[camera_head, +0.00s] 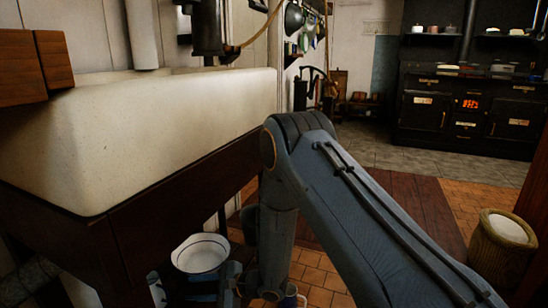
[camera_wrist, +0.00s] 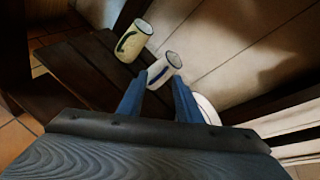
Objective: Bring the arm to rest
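My gripper (camera_wrist: 159,78) is open in the wrist view, with its two blue fingers apart. A pale mug with a blue mark (camera_wrist: 161,72) shows just beyond and between the fingertips; I cannot tell how far away it is. In the head view my arm bends at the elbow and reaches down beside the sink, low near the floor. My gripper's fingertips are not clear there.
A second mug with a dark green mark (camera_wrist: 133,41) stands on dark wooden boards (camera_wrist: 88,72). A white basin (camera_head: 201,254) is below the big sink (camera_head: 150,130). The stove (camera_head: 470,105) is far back; open floor lies between.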

